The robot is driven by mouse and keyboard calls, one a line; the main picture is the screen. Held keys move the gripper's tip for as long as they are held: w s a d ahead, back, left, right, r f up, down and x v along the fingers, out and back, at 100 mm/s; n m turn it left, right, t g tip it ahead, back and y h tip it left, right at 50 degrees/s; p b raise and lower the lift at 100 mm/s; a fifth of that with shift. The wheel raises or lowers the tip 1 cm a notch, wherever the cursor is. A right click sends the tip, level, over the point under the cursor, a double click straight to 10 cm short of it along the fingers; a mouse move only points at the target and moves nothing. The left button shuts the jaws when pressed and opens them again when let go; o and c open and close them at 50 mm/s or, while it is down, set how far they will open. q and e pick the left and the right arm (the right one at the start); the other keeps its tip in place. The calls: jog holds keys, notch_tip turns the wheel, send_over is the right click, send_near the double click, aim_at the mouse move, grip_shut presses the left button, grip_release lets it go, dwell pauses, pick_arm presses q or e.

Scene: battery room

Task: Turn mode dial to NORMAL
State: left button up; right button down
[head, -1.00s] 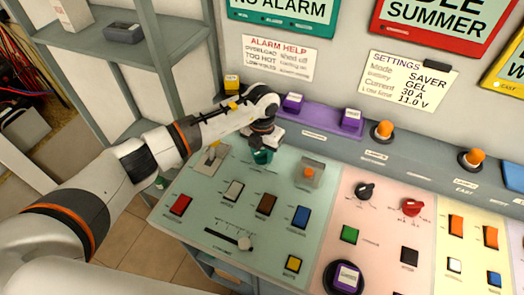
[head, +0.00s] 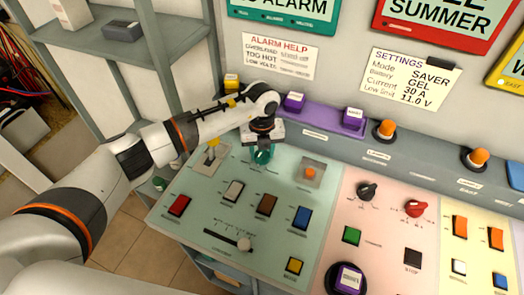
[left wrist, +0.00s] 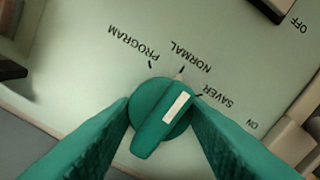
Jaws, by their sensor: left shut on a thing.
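The mode dial (left wrist: 160,118) is a round teal knob with a raised bar and a white mark, seen in the left wrist view. Its white mark points up and right, toward the tick by the NORMAL label (left wrist: 191,56), with SAVER to its right. PROGRAM is printed on the left. My left gripper (left wrist: 160,112) has its two teal fingers on either side of the dial, shut on it. In the head view my left gripper (head: 262,154) is at the back of the green panel and hides most of the dial. My right gripper is not in view.
The green panel (head: 205,205) also carries a toggle switch (head: 212,150), several coloured rocker switches and a slider (head: 243,243). A purple ledge (head: 320,118) runs behind. A settings card (head: 412,82) on the wall reads Mode SAVER. A grey shelf stands at the left.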

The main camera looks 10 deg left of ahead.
pick_arm(q)
jog(key=shift+w+r+n, duration=0.1)
jog(key=shift+n, duration=0.2)
jog(key=o, duration=1)
jog(key=shift+r, duration=0.45)
notch_tip(320, 180, up, 11)
jog(key=b, duration=0.3)
